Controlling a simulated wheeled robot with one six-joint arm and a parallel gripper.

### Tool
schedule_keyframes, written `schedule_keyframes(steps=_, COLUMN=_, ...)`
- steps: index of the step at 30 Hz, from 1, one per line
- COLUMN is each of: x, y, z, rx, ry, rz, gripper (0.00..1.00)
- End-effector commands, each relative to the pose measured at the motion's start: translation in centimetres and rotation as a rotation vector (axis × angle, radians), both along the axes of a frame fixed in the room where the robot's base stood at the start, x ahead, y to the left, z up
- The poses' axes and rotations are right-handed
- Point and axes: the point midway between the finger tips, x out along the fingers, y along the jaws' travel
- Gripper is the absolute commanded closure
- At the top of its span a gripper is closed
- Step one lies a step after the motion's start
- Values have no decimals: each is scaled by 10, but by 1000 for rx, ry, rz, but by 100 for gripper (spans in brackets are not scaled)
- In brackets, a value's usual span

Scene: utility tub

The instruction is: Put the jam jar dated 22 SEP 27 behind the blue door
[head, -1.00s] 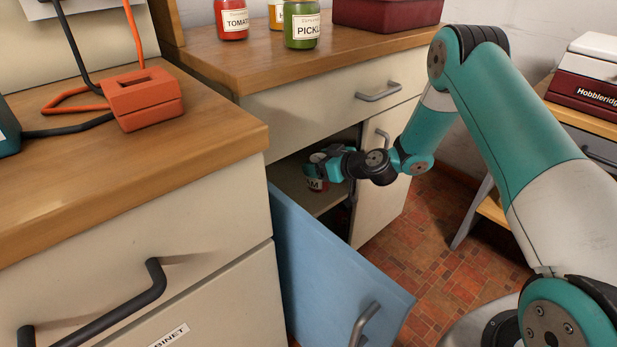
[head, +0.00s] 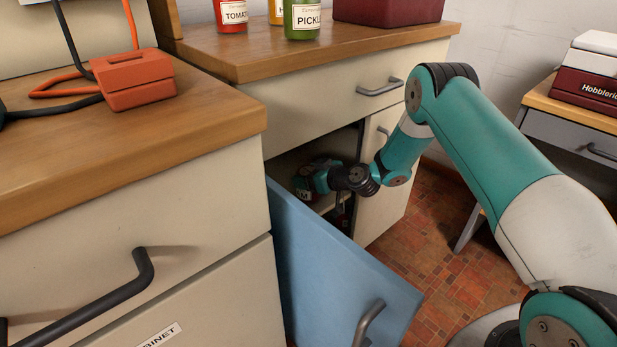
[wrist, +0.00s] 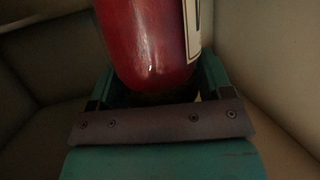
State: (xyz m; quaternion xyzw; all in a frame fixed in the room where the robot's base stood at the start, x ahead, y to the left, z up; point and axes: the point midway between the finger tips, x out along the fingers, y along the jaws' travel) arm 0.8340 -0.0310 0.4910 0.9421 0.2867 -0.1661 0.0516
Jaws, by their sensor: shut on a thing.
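The blue door (head: 335,270) stands open in front of the cabinet, below the drawer. My gripper (head: 308,182) is inside the opening behind that door. It is shut on a red jam jar (wrist: 150,40) with a pale label, which also shows as a small dark red patch in the head view (head: 302,194). In the wrist view the jar is between the two teal fingers and a little tilted. The date on its label cannot be read. Cabinet walls (wrist: 265,60) surround the jar, and whether it touches the shelf cannot be told.
On the worktop above stand a tomato jar (head: 231,14), a pickle jar (head: 302,18) and a dark red box (head: 388,10). An orange device (head: 135,80) lies on the nearer counter. The cabinet's right front panel (head: 382,180) closely borders my arm. Tiled floor (head: 440,225) is clear at right.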

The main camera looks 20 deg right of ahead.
Motion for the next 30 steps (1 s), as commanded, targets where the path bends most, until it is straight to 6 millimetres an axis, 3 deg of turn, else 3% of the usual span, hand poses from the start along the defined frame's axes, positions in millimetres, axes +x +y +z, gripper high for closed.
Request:
schedule_keyframes(steps=5, x=0, y=0, z=-3, rx=1, ry=-2, rz=0, gripper=70)
schedule_keyframes(steps=6, x=0, y=0, z=-3, rx=0, ry=0, rz=0, gripper=23)
schedule_keyframes(steps=9, x=0, y=0, z=-3, rx=-1, ry=1, rz=0, gripper=2)
schedule_keyframes(steps=20, x=-1, y=-1, z=3, rx=0, ry=1, rz=0, gripper=2)
schedule_keyframes(steps=30, x=-55, y=-39, z=27, rx=2, ry=5, rz=-6, gripper=2)
